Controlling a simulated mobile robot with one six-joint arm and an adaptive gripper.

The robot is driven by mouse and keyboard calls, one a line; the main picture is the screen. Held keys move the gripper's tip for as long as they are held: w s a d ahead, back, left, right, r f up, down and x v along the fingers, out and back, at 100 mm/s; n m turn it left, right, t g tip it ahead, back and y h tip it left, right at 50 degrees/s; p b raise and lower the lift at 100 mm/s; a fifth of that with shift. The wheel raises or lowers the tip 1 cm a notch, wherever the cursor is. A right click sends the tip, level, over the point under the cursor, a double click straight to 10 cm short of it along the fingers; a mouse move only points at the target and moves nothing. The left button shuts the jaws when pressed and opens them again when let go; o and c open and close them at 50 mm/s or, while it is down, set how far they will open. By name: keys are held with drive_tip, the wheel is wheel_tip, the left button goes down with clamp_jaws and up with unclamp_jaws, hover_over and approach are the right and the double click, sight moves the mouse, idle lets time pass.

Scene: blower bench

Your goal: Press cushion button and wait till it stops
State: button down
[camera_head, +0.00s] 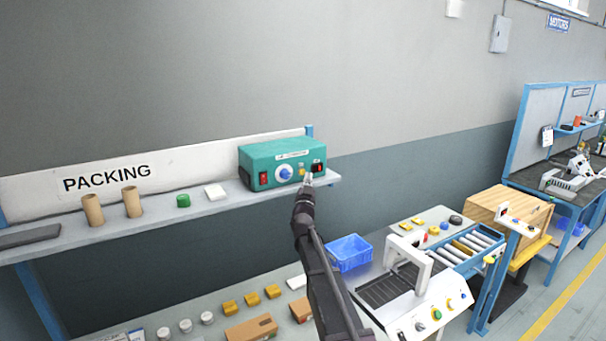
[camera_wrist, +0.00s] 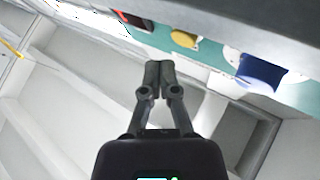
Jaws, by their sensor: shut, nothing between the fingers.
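A teal machine box (camera_head: 262,152) stands on the right end of the packing shelf. Its front has a blue knob (camera_head: 284,173), a small yellow button (camera_head: 302,171) and red switches at both sides. My gripper (camera_head: 307,180) is shut and empty, with its tips just in front of the right part of this front. In the wrist view, the shut fingertips (camera_wrist: 158,74) point at the teal front, below and left of the yellow button (camera_wrist: 184,39). The blue knob (camera_wrist: 262,72) is to the right and a red switch (camera_wrist: 134,20) to the upper left. Contact is not clear.
The shelf (camera_head: 225,206) also holds cardboard tubes (camera_head: 132,202), a green piece (camera_head: 183,200) and a white piece (camera_head: 215,192). Below are a blue bin (camera_head: 348,253) and a white machine (camera_head: 410,285).

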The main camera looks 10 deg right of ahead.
drive_tip(key=s, duration=0.2)
drive_tip(key=s+d, duration=0.1)
drive_tip(key=s, duration=0.1)
drive_tip(key=shift+d, duration=0.1)
idle(0.8)
drive_tip(key=s+a+f+n+g+y+b, duration=0.2)
drive_tip(key=s+a+f+g+y, duration=0.15)
drive_tip(key=f, duration=0.45)
drive_tip(key=s+a+f+n+g+y+b, duration=0.1)
drive_tip(key=s+a+f+n+g+y, duration=0.2)
drive_tip(key=s+f, duration=0.35)
drive_tip(key=s+a+f+n+g+y+b, duration=0.2)
drive_tip(key=s+a+f+g+y, duration=0.15)
drive_tip(key=f, duration=0.55)
drive_tip(key=s+f+g+b, duration=0.1)
drive_tip(key=s+f+g, duration=0.3)
drive_tip(key=s, duration=0.5)
drive_tip(key=s+d+f+g+h+b, duration=0.1)
drive_tip(key=s+f+g, duration=0.3)
drive_tip(key=s, duration=0.5)
drive_tip(key=s+f+g+h+b, duration=0.1)
drive_tip(key=s+f+g, duration=0.3)
drive_tip(key=s, duration=0.5)
drive_tip(key=shift+d+f+b, duration=0.3)
drive_tip(key=shift+f+b, duration=0.25)
drive_tip(key=c, duration=1.4)
unclamp_jaws()
